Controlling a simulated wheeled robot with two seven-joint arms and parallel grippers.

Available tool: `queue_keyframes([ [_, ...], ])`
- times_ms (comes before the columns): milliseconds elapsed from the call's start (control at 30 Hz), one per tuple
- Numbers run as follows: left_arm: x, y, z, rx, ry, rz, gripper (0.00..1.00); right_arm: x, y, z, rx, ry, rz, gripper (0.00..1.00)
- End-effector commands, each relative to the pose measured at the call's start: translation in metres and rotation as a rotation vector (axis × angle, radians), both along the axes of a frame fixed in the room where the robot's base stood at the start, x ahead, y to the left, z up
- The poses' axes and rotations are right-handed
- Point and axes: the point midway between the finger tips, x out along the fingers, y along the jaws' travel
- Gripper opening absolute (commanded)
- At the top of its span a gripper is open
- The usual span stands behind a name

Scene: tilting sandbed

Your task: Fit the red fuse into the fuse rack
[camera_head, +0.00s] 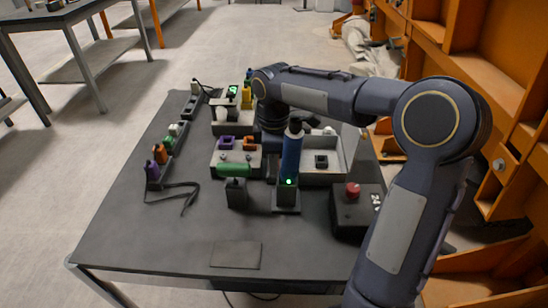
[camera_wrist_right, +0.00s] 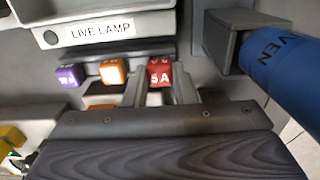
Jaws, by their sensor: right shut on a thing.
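The red fuse (camera_wrist_right: 160,74), marked 5A, sits between the fingertips of my right gripper (camera_wrist_right: 161,90) in the right wrist view. The gripper is shut on it. The fuse is in line with a purple fuse (camera_wrist_right: 68,76) and an orange fuse (camera_wrist_right: 112,72) to its left. I cannot tell whether it is seated or just above the rack. In the head view, the grey fuse rack (camera_head: 216,168) holds the purple (camera_head: 226,142) and orange (camera_head: 248,142) fuses. There, my right gripper (camera_head: 272,140) is at the rack's right end, partly hidden, and the red fuse is not visible. My left gripper is not in view.
A blue cylinder (camera_head: 291,158) stands upright close to my right gripper; it also shows in the wrist view (camera_wrist_right: 285,70). A green cylinder (camera_head: 234,170) lies at the rack's front. A black box with a red button (camera_head: 352,189) stands right. The table's front (camera_head: 180,240) is mostly clear.

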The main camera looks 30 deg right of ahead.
Motion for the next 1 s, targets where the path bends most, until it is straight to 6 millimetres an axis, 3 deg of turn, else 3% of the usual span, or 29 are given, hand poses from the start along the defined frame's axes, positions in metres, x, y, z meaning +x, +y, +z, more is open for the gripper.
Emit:
queue_keyframes([
  [967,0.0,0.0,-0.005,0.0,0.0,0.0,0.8,0.0,0.0,-0.014,0.0,0.0,0.0,0.0],
  [1000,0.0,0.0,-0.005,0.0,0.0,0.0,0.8,0.0,0.0,-0.013,0.0,0.0,0.0,0.28],
])
